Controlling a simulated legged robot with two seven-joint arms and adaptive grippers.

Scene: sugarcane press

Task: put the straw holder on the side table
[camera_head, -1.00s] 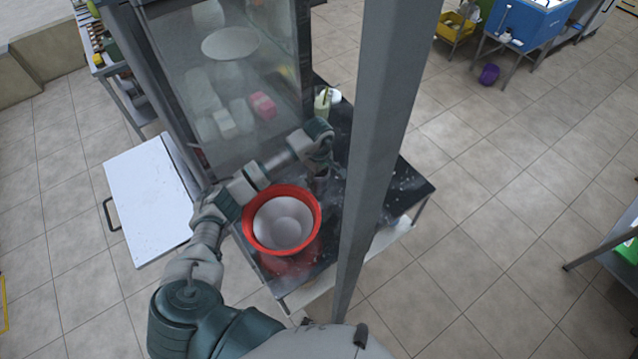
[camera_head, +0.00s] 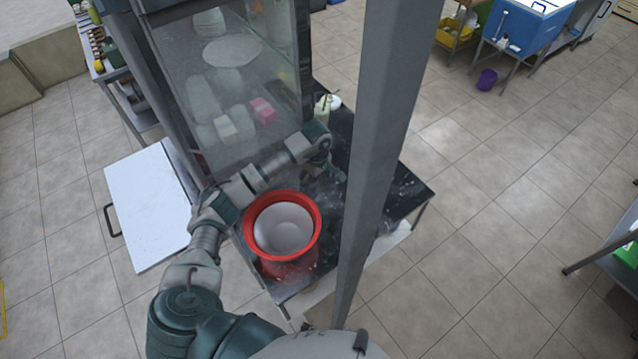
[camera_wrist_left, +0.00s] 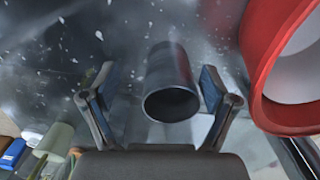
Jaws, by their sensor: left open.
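The straw holder appears to be the dark, hollow cylinder (camera_wrist_left: 170,82) in the left wrist view, its open end toward the camera. It stands on the black table (camera_head: 405,190), apparently upright. My left gripper (camera_wrist_left: 157,75) is open, with one finger on each side of the cylinder and visible gaps to both. In the head view the left gripper (camera_head: 335,172) is low over the black table, and I cannot make out the cylinder there. My right gripper is not in view. Which surface is the side table is not clear.
A red bucket (camera_head: 250,217) with a pale bowl inside stands close to my left arm. A green container (camera_head: 322,108) stands by the glass cabinet (camera_head: 235,75). A grey post (camera_head: 375,150) rises in front of the table. A white panel (camera_head: 150,205) is at left.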

